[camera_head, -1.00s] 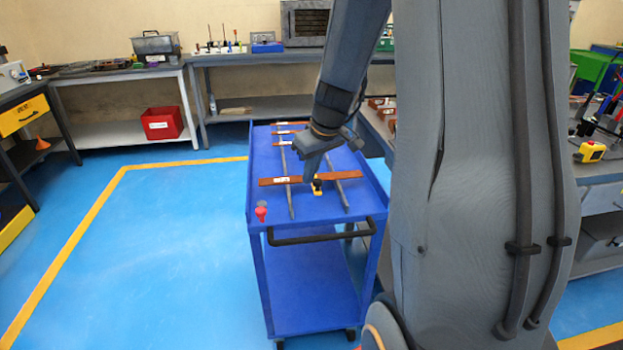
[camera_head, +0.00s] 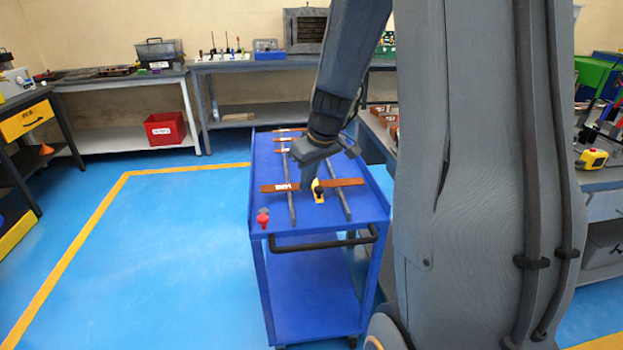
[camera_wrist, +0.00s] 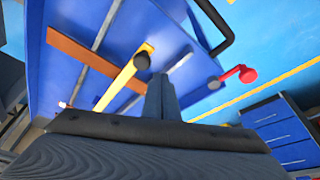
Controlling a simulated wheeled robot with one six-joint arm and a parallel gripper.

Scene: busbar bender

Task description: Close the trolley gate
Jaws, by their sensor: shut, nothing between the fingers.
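The blue trolley (camera_head: 300,226) stands ahead, with a black push handle (camera_head: 322,243) at its near end. On its top is a narrow yellow bar with a black knob (camera_head: 318,192), beside a copper bar (camera_head: 348,182). The wrist view shows the yellow bar (camera_wrist: 122,78) slanting across the copper bar (camera_wrist: 78,52), its black knob at the near end. My gripper (camera_head: 309,184) is shut and empty, pointing down just left of the knob. In the wrist view my gripper's fingers (camera_wrist: 161,88) are together close to the knob; contact is unclear. Which part is the gate is unclear.
A red knob (camera_head: 262,219) stands at the trolley's near left corner and also shows in the wrist view (camera_wrist: 248,74). Grey rails and more copper bars lie on the trolley top. Benches line the back and right. The blue floor (camera_head: 170,240) to the left is clear.

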